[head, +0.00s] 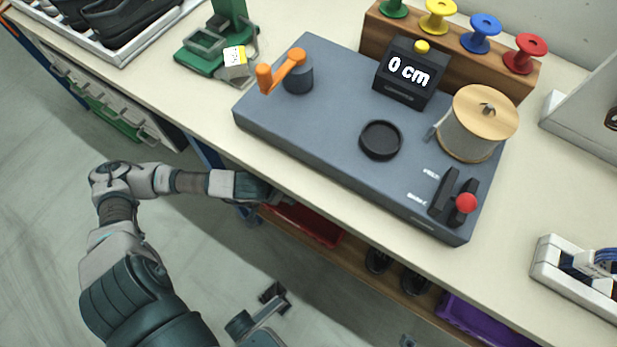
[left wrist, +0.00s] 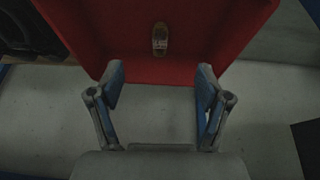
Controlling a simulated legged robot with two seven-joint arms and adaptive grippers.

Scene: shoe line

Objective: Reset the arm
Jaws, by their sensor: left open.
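My left arm comes in from the left in the head view, bent at the elbow, with its forearm pointing right toward the table's front edge. My left gripper (left wrist: 160,82) is open and empty in the left wrist view, its two fingers apart. In the head view its fingers are hidden beneath the table edge. A red bin (left wrist: 205,40) lies just ahead of the fingers, with a small brownish object (left wrist: 160,40) inside it. The red bin also shows on the lower shelf in the head view (head: 308,224).
The table (head: 150,100) overhangs the lower shelf. On it stand a grey winding station (head: 330,110) with an orange crank (head: 281,70), a display reading 0 cm (head: 408,72) and a spool (head: 475,125). A purple bin (head: 480,322) sits lower right. Floor at left is open.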

